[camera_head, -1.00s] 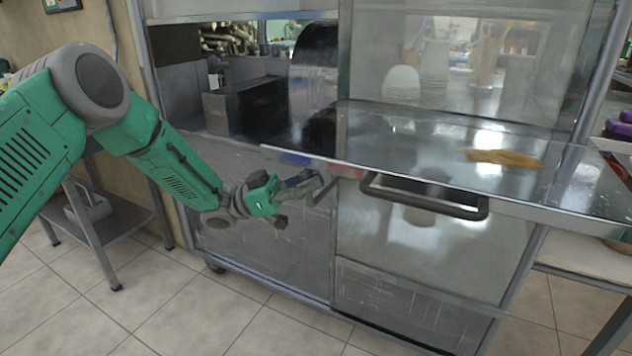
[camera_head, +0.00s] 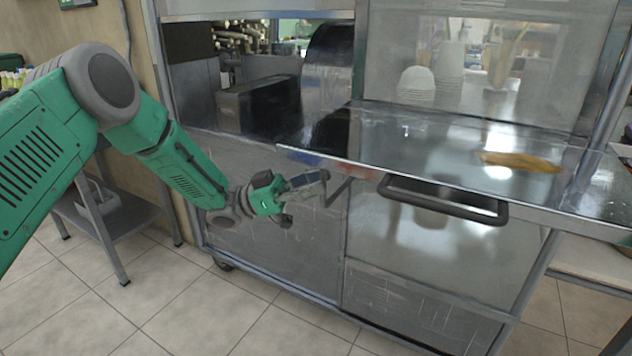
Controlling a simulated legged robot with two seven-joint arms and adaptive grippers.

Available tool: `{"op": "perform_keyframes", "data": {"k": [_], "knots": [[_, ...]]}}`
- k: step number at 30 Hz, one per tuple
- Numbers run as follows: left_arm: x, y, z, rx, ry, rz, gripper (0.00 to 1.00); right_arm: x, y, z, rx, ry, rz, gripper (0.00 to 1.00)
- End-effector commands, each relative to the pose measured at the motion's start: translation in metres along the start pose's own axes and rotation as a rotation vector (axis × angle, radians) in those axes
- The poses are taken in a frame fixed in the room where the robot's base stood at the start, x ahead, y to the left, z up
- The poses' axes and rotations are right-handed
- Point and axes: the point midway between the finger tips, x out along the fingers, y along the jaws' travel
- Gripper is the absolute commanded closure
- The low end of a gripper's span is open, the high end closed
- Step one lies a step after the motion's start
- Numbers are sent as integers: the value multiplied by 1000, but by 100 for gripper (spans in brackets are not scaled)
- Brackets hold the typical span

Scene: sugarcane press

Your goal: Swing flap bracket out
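A metal flap (camera_head: 400,135) juts out level from the front of the steel press cabinet. The flap bracket (camera_head: 341,190) is a thin dark angled bar below the flap's left part, against the cabinet front. My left gripper (camera_head: 318,182) is under the flap's left corner, with its fingertips just left of the bracket. Whether they touch the bracket cannot be told, and the small fingers do not show clearly as open or shut. My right gripper is not in view.
A dark handle (camera_head: 442,200) sticks out below the flap. A brown-yellow piece (camera_head: 520,161) lies on the flap. A small metal side table (camera_head: 105,212) stands at left. The tiled floor (camera_head: 200,315) before the cabinet is clear.

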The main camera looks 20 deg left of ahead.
Motion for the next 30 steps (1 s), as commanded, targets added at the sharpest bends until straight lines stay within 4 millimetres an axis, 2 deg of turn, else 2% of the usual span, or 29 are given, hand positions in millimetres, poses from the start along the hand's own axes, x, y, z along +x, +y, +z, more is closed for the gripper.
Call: {"op": "perform_keyframes", "data": {"k": [9, 15, 20, 30], "knots": [[-72, -2, 1, -2, 6, -7, 68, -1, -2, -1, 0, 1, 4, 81], [-108, -3, 1, -2, 8, -7, 68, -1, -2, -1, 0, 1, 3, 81], [-121, -3, 0, -2, 6, -6, 68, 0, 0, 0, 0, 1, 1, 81], [-128, -3, 0, -2, 9, -6, 68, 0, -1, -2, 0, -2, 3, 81]]}}
